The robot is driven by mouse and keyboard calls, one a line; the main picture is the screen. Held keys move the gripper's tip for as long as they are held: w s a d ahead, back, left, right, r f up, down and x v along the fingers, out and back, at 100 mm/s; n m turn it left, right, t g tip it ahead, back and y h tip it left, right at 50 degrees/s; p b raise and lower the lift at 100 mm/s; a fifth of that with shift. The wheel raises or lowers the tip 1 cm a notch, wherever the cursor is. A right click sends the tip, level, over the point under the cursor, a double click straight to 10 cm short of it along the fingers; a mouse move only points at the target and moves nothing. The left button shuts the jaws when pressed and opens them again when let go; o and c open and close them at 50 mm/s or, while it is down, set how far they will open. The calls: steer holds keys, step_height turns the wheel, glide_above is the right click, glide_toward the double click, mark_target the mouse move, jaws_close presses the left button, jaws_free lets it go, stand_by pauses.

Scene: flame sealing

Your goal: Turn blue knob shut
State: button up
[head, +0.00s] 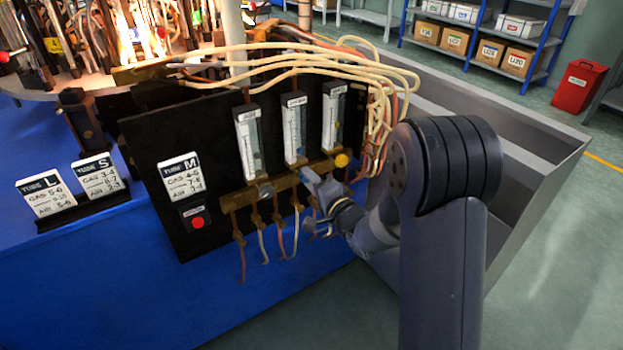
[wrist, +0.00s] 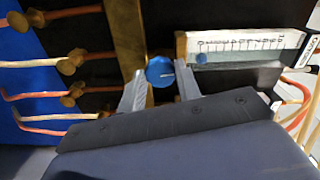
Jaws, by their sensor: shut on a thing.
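The blue knob (wrist: 160,71) sits on the brass bar (wrist: 128,40) at the foot of a flow tube (wrist: 250,48) in the wrist view. A white line marks its face. My gripper (wrist: 161,86) has one finger on each side of the knob and is shut on it. The tube's blue float (wrist: 201,57) is near the zero end of the scale. In the head view my gripper (head: 311,180) is at the foot of the middle tube (head: 294,130) and hides the knob.
A yellow knob (head: 341,160) is close on the right and a grey knob (head: 265,190) on the left. Hoses (head: 294,228) hang below the bar. Pale tubing (head: 350,65) arches above. A red button (head: 197,222) is on the black panel (head: 150,140). A grey bin (head: 540,165) stands right.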

steer(key=shift+m, duration=0.5)
steer(key=o, duration=1)
steer(key=p+v, duration=0.1)
steer(key=v, duration=1)
steer(key=shift+w, duration=0.1)
steer(key=shift+w, duration=0.1)
steer(key=x, duration=1)
steer(key=shift+w+a+b, duration=0.25)
steer(key=shift+a+b, duration=0.05)
steer(key=shift+b, duration=0.1)
